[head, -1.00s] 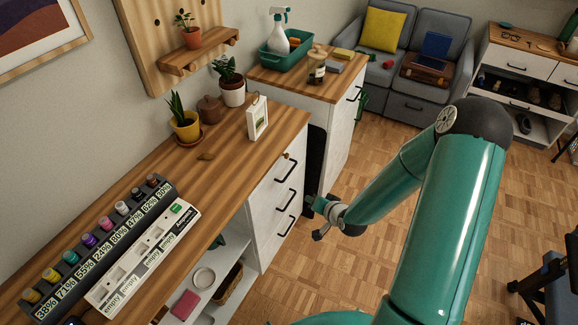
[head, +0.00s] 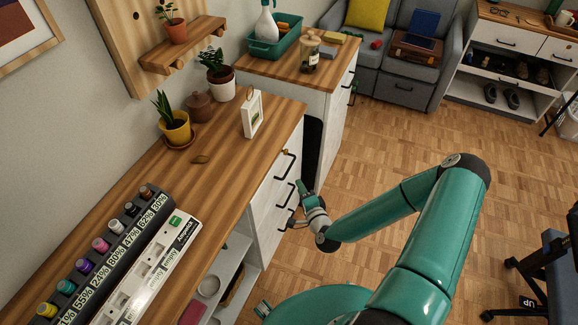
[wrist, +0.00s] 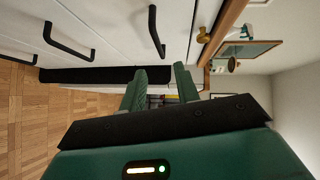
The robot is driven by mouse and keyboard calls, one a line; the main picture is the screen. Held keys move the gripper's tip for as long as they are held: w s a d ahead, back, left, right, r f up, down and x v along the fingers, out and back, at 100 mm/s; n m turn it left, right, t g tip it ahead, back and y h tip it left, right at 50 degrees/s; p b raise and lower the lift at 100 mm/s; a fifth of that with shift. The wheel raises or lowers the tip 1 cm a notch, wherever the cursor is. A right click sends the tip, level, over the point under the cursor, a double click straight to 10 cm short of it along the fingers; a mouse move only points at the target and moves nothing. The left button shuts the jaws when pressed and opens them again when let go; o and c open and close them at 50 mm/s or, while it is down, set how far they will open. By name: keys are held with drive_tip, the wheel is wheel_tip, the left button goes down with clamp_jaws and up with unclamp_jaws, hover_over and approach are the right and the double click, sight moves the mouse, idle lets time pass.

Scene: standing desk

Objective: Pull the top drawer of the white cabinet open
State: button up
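The white cabinet (head: 266,204) stands under the wooden top, with stacked drawers facing right. The black top drawer handle (head: 292,165) shows in the head view, and in the wrist view this handle (wrist: 153,32) is nearest the wooden edge. The drawers look shut. My gripper (head: 304,188) is beside the drawer fronts, near the middle handle and below the top one. In the wrist view the two green fingers of my gripper (wrist: 160,82) are apart, with nothing between them. They do not enclose a handle. Their exact distance from the fronts is unclear.
A small brass knob (wrist: 203,36) sits near the wooden edge. A second wood-topped cabinet (head: 333,90) stands beyond a dark gap. A white framed card (head: 252,115) and potted plants stand on the top.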

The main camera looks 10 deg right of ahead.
sight(290, 167)
drive_tip(key=x, duration=1.2)
drive_tip(key=shift+d, duration=0.1)
drive_tip(key=shift+c, duration=0.2)
clamp_jaws()
